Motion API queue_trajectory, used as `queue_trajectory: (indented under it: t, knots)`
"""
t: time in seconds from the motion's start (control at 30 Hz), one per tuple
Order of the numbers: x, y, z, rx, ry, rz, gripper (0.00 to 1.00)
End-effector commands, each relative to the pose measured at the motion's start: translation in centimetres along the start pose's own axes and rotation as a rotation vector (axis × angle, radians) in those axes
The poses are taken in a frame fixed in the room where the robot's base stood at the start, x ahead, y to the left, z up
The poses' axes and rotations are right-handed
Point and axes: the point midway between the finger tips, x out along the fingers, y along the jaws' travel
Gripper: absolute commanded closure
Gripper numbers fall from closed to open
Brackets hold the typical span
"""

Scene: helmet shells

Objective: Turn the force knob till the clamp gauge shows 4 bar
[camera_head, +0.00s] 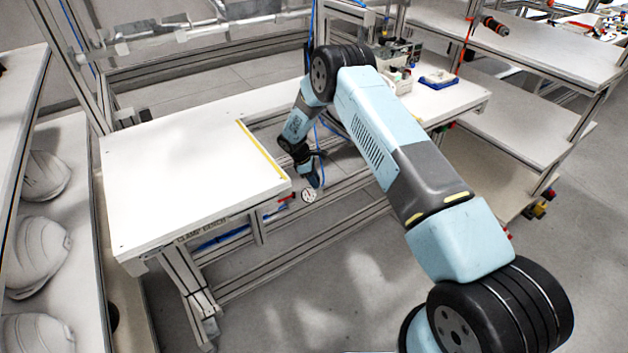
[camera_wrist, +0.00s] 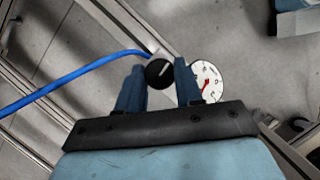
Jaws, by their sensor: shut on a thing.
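The force knob (camera_wrist: 157,76) is a round black knob with a white pointer line, and it sits between the fingertips of my gripper (camera_wrist: 159,69) in the wrist view. The two blue fingers are shut on it. The pointer line slants up to the right. The clamp gauge (camera_wrist: 209,80) is a white dial just right of the right finger, partly covered by it. Its short red needle shows, but the figures are too small to read. In the head view the gauge (camera_head: 309,195) hangs by the bench edge, beside my gripper (camera_head: 313,180); the knob is hidden there.
The clamp bench (camera_head: 180,170) has a white top with a yellow strip along its right edge. A blue hose (camera_wrist: 70,78) runs to the knob from the left. White helmet shells (camera_head: 40,250) stand on the left shelf.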

Motion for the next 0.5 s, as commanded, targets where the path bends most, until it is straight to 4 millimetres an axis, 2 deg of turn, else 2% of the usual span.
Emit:
queue_trajectory:
  t: [0.33,0.37,0.5]
  knots:
    - [-0.06,0.00,-0.10,0.001,0.002,0.000,0.95]
    - [-0.07,0.00,-0.11,0.001,0.002,0.000,0.63]
    - [-0.05,-0.01,-0.09,0.001,0.001,0.000,0.49]
